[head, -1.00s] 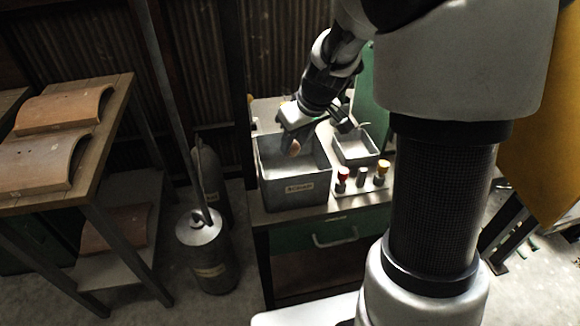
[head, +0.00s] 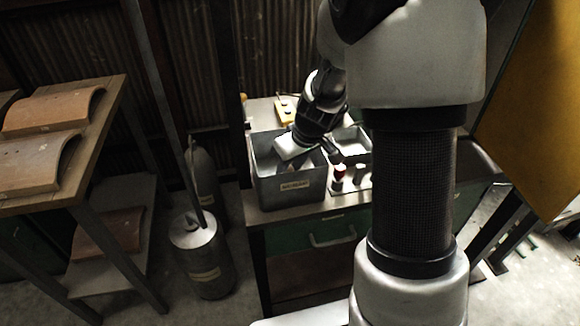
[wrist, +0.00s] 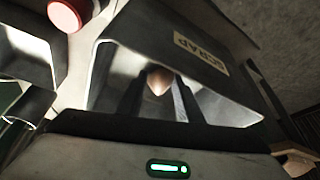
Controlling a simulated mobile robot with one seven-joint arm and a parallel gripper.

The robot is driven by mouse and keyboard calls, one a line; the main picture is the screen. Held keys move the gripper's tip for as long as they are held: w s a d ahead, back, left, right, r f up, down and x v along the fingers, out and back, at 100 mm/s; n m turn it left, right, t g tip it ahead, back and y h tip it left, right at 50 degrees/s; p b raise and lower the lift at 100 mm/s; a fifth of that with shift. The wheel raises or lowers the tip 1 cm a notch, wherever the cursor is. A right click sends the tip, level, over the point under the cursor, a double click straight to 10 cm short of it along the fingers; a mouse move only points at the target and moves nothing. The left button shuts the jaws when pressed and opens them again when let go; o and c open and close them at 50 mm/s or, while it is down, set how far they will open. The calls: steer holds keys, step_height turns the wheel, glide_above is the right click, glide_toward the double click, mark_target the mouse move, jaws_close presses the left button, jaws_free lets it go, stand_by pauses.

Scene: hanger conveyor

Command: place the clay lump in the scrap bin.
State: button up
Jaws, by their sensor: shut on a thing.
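The clay lump (wrist: 160,80) is a small brown, rounded piece held between the two dark fingers of my gripper (wrist: 158,88) in the wrist view. The scrap bin (head: 272,193) is a grey open box with a label on its front wall, standing on the workbench in the head view. In the wrist view the scrap bin (wrist: 228,86) shows the word SCRAP. My gripper (head: 287,163) points down into the bin's mouth, its fingers below the rim level. In the head view the lump is mostly hidden by the gripper and bin wall.
A smaller grey tray (head: 352,146) and a red-topped button (head: 339,171) are right of the bin on the bench. A metal canister (head: 205,255) stands on the floor to the left. A wooden table (head: 95,150) with curved clay tiles is at far left.

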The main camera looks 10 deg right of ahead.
steer(key=o, duration=1.1)
steer(key=shift+f, duration=0.1)
steer(key=shift+c, duration=0.2)
